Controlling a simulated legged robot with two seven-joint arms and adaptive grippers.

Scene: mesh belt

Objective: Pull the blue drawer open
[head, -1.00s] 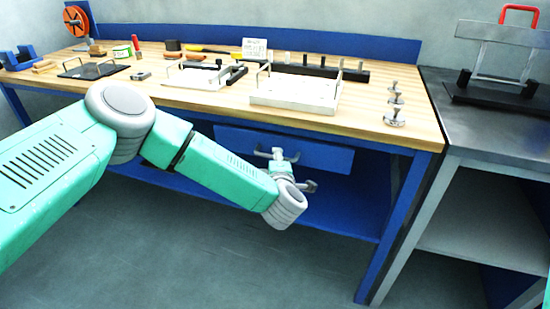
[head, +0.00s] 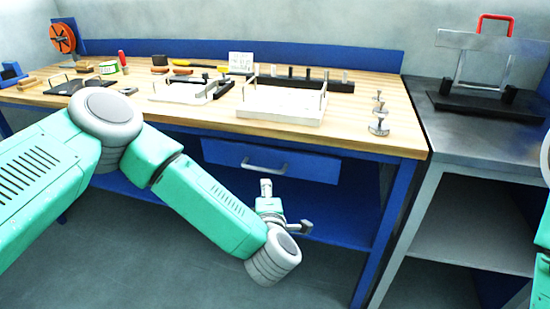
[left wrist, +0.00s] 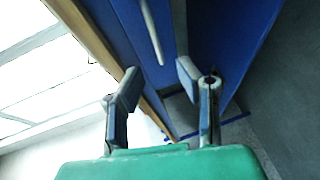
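The blue drawer (head: 222,153) hangs under the front of the workbench. I cannot tell whether it is fully shut. Its grey bar handle (head: 264,167) shows clear in the head view, and the handle (left wrist: 151,30) also shows in the left wrist view, beyond the fingertips. My left gripper (head: 284,206) is below and in front of the handle, apart from it. In the left wrist view the left gripper (left wrist: 160,85) has its two fingers spread with nothing between them. My right gripper is out of view; only a bit of my right arm shows at the right edge.
The wooden bench top (head: 345,134) carries a white tray (head: 285,116), small metal parts (head: 379,128) and tools. A blue lower shelf (head: 340,222) lies under the drawer. A grey metal table (head: 470,145) stands to the right. The floor in front is clear.

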